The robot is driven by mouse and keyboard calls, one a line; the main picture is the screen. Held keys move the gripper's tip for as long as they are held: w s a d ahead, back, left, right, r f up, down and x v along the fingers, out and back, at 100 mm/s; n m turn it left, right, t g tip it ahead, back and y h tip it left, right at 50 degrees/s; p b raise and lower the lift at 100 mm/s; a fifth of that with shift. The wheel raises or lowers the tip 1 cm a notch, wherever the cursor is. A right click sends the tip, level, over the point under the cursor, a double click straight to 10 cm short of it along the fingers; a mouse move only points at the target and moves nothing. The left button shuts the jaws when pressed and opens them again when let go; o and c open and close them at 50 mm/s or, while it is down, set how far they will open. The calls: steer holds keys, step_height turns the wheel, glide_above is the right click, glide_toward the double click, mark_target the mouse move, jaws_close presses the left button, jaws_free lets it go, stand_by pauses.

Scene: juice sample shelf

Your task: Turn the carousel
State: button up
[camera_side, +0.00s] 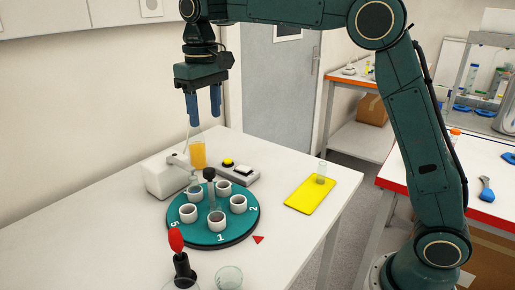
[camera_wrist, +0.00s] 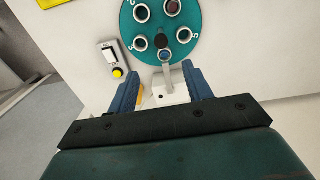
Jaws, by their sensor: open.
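The carousel (camera_side: 180,226) is a round teal turntable with several white cups around a dark central post with a knob (camera_side: 209,174). Its rim shows the numbers 1, 2 and 5. A red triangle (camera_side: 258,239) lies on the table beside the rim, between the 1 and the 2. The carousel also shows at the top of the wrist view (camera_wrist: 153,25). My gripper (camera_side: 204,108) is open and empty, pointing down, high above the table behind the carousel. In the wrist view my gripper (camera_wrist: 163,84) has its fingers apart and does not touch the carousel.
A white dispenser (camera_side: 165,178) reaches over the carousel's back edge. A glass of orange juice (camera_side: 198,155) stands behind it, below my gripper.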

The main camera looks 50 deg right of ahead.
mark_target(209, 169)
steer(key=shift+w+a+f, duration=0.1)
steer(key=shift+w+f, duration=0.05)
steer(key=shift+w, duration=0.1)
steer(key=shift+f, duration=0.1)
steer(key=shift+f, duration=6.8)
jaws_close()
